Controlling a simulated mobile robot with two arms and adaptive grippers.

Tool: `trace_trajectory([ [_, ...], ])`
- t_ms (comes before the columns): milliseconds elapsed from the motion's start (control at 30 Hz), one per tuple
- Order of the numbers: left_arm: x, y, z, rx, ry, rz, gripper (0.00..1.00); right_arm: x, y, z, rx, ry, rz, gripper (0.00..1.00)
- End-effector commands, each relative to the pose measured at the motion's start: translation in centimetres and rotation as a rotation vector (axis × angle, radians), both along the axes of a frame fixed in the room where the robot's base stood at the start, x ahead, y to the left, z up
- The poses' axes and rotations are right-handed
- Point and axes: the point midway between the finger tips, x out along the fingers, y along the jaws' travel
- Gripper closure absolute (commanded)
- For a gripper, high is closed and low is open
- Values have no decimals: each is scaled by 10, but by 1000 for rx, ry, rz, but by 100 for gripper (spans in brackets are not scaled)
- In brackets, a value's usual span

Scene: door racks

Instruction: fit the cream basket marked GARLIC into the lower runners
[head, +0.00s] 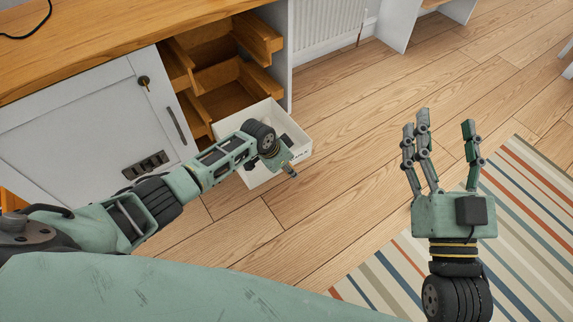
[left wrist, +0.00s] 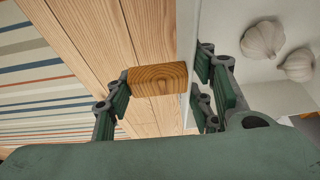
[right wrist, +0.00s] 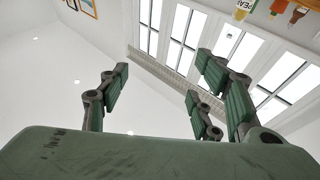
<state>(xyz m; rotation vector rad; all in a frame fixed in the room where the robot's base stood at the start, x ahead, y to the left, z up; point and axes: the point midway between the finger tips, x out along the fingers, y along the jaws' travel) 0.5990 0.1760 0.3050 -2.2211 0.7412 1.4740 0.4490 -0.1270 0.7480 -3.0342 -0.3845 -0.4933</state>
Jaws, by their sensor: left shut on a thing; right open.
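Garlic bulbs (left wrist: 264,38) lie inside. The wooden lower runners (head: 258,80) are in the bay, just behind the basket; the left one (head: 196,114) is partly hidden. My right gripper (head: 440,145) is open and empty, over the floor.
Upper runners (head: 257,38) sit above the lower ones. A white cabinet door (head: 85,140) with a dark handle is left of the bay, below a wooden worktop (head: 100,45). A striped rug (head: 530,215) lies at the right. The wooden floor right of the basket is clear.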

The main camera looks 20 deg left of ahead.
Motion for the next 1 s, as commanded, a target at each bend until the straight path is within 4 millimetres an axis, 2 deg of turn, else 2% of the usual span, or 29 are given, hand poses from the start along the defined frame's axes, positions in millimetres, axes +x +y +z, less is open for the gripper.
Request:
trace_trajectory([
  [500,1,0,1,1,-3,0,90,0,-1,0,-1,3,-1,41],
  [1000,1,0,3,2,-4,0,90,5,-1,-13,-23,74,-5,41],
])
